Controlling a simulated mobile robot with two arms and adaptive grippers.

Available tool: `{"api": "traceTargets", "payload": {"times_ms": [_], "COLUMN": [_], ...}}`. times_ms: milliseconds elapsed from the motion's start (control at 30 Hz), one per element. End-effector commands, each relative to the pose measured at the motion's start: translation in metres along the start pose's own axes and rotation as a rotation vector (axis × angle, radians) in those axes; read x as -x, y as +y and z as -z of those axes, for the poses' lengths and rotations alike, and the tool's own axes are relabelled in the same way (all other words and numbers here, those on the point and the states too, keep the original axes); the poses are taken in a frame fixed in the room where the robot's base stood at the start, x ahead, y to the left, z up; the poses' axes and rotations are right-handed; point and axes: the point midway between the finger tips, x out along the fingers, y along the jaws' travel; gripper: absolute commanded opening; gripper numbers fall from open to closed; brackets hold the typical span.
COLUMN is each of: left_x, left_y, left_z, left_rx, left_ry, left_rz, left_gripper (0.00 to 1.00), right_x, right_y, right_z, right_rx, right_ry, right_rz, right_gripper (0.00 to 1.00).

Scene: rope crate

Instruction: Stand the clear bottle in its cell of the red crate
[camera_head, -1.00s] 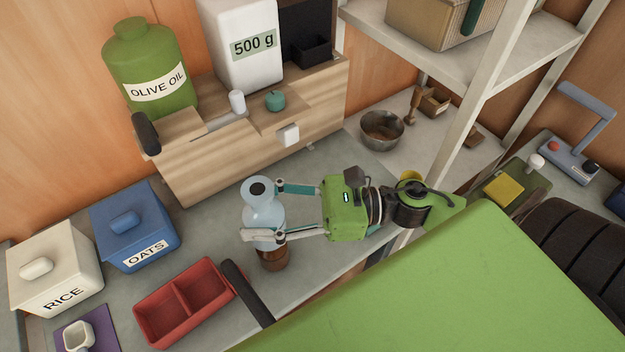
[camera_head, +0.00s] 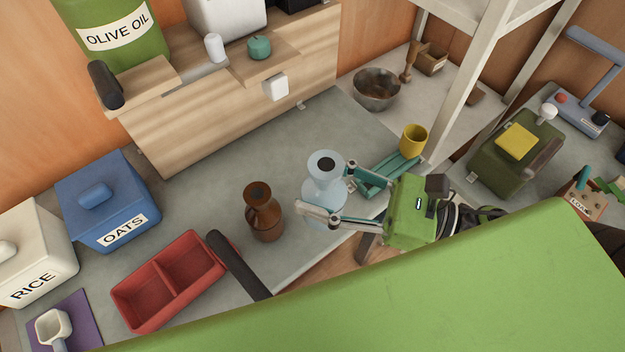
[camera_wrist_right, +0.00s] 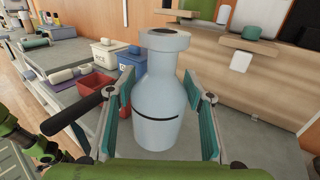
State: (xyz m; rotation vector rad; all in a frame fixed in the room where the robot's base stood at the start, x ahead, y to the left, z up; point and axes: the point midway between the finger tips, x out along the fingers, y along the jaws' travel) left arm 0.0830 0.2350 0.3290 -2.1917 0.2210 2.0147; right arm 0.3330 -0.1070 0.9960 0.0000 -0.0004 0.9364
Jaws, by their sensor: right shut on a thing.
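The clear bottle (camera_head: 322,186), pale blue with a dark mouth, is upright in my right gripper (camera_head: 340,196). The right gripper is shut on its body, one finger on each side. In the right wrist view the bottle (camera_wrist_right: 166,95) stands between the teal finger pads. I cannot tell whether its base touches the counter. The red crate (camera_head: 128,298) lies to the left on the counter, with two empty cells split by a divider. It also shows behind the bottle in the right wrist view (camera_wrist_right: 97,84). My left gripper is not in view.
A brown jug (camera_head: 263,212) stands between the bottle and the crate. A black handle-like bar (camera_head: 238,264) lies beside the crate. The blue oats box (camera_head: 110,200) and white rice box (camera_head: 30,255) are at left. A yellow cup (camera_head: 413,139) stands right of the bottle.

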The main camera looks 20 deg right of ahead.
Motion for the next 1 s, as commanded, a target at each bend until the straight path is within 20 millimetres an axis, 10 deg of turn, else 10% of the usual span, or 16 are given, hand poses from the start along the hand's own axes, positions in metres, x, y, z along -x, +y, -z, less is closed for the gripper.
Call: {"api": "traceTargets", "payload": {"times_ms": [1000], "left_x": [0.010], "left_y": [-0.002], "left_z": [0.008], "left_rx": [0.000], "left_ry": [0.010], "left_rz": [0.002], "left_gripper": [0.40], "right_x": [-0.060], "right_y": [-0.113], "right_z": [0.084], "right_rx": [0.000], "right_ry": [-0.002], "right_rz": [0.000], "right_gripper": [0.19]}}
